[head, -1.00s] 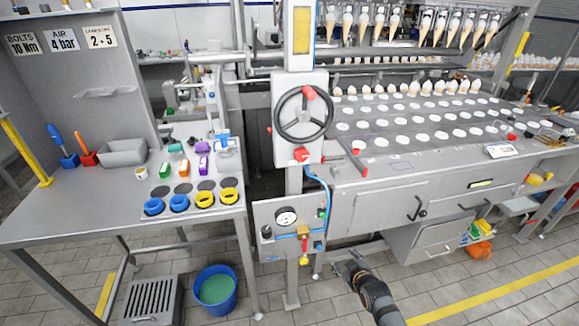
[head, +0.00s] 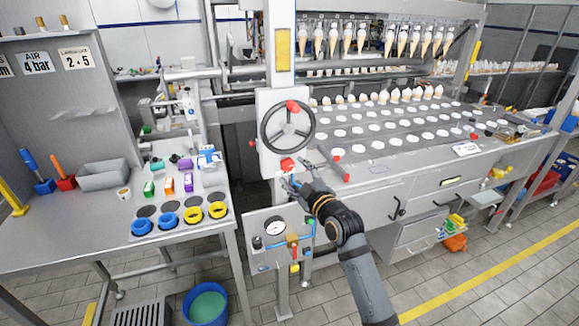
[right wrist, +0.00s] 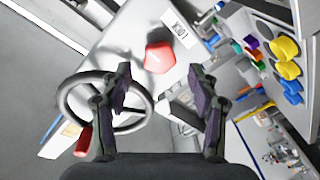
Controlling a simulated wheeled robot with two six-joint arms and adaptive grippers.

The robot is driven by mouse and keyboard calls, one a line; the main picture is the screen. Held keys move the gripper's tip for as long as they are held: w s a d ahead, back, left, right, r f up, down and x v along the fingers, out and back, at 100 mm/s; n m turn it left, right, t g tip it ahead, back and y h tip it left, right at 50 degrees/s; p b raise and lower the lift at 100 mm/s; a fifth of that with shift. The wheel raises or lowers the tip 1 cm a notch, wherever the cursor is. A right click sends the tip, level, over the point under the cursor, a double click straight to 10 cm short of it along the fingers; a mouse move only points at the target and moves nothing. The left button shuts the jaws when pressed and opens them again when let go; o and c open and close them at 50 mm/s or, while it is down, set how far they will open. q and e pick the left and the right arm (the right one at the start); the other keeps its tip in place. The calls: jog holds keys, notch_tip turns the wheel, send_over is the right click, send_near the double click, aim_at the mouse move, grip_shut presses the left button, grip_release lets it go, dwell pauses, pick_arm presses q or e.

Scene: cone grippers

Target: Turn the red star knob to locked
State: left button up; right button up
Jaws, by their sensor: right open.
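The red star knob (head: 287,165) sits on the white column panel, just below the black handwheel (head: 287,126). In the right wrist view the knob (right wrist: 160,58) shows ahead of the fingers, near a white label reading LOCK (right wrist: 178,32), partly legible. My right gripper (head: 291,183) is open and empty, a little below the knob in the head view. In the right wrist view its two fingers (right wrist: 163,90) stand apart, with the knob beyond their tips and not touched. My left gripper is not in view.
The handwheel also shows in the right wrist view (right wrist: 62,100), close to one finger. A gauge panel (head: 258,245) is below the gripper. A red-tipped lever (head: 337,166) is to the right. A bench (head: 75,222) with coloured rings stands left.

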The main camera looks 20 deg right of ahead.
aim_at(289, 166)
jog(key=w, duration=0.3)
jog(key=shift+w+a, duration=0.15)
jog(key=shift+w, duration=0.05)
jog(key=c, duration=1.1)
